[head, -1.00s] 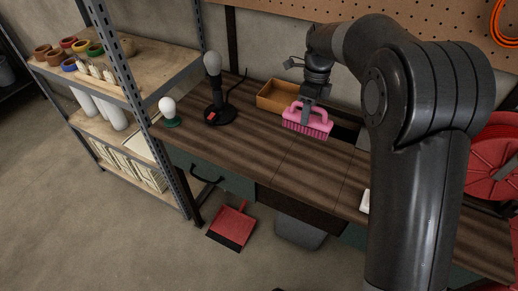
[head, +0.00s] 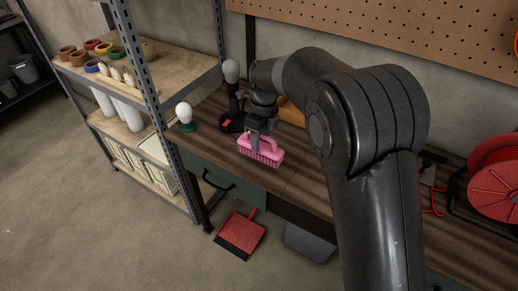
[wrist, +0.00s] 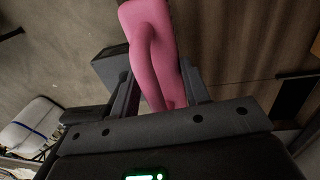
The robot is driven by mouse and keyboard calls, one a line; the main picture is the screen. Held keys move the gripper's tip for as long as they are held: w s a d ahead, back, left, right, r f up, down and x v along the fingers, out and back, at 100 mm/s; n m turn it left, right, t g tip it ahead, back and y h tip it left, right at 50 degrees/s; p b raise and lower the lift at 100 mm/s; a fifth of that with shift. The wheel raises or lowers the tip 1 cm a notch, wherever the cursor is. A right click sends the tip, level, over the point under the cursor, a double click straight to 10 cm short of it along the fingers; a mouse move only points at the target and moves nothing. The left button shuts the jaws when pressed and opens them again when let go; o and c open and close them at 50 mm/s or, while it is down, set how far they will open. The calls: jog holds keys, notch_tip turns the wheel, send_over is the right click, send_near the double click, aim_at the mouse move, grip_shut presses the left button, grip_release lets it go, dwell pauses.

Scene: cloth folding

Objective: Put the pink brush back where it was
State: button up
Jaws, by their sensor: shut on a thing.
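The pink brush (head: 262,152) is held in my gripper (head: 256,140), above the front part of the wooden workbench (head: 305,180) in the head view. Its bristles point down and its handle is gripped from above. In the wrist view the pink handle (wrist: 150,50) sits between the two fingers of my gripper (wrist: 158,85), which are shut on it. Whether the bristles touch the bench top cannot be told. A red dustpan (head: 241,234) lies on the floor below the bench.
A white bulb on a green base (head: 185,115) stands at the bench's left end. A black lamp (head: 232,95) stands behind the brush. A wooden tray (head: 292,112) is partly hidden by my arm. A metal shelf (head: 150,70) stands left. A red reel (head: 494,172) is at right.

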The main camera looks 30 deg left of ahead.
jog(key=shift+a+f, duration=0.1)
jog(key=shift+a, duration=0.1)
jog(key=shift+f, duration=2)
jog(key=shift+f, duration=0.15)
jog(key=o, duration=1)
jog(key=r, duration=0.4)
jog(key=w+r, duration=0.1)
jog(key=r, duration=0.7)
jog(key=shift+w, duration=0.2)
jog(key=shift+r, duration=0.15)
